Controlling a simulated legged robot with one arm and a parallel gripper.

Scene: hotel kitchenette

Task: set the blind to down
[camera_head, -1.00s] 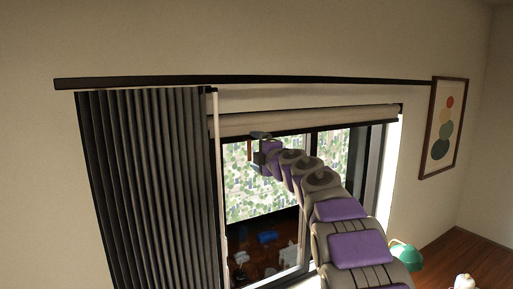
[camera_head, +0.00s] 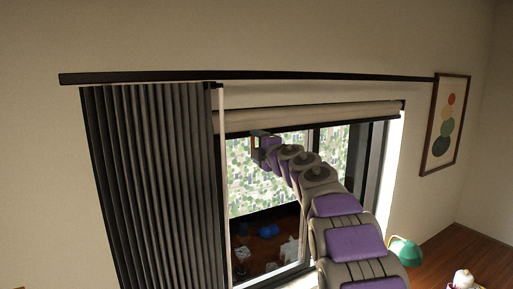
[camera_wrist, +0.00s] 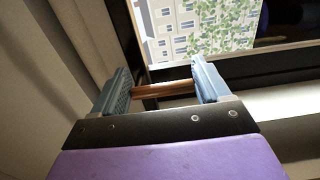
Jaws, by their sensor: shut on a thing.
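The roller blind (camera_head: 310,115) is a beige roll across the top of the window with a dark lower edge. Most of the glass below it is uncovered. My arm reaches up in front of the window, and my gripper (camera_head: 259,147) is just below the blind's lower edge, left of the window's middle. In the wrist view my gripper (camera_wrist: 162,88) has a finger at each end of a short brown bar (camera_wrist: 165,88) and is shut on it. How the bar joins the blind is hidden.
A dark pleated curtain (camera_head: 155,190) hangs left of the window from a black rail (camera_head: 300,77).

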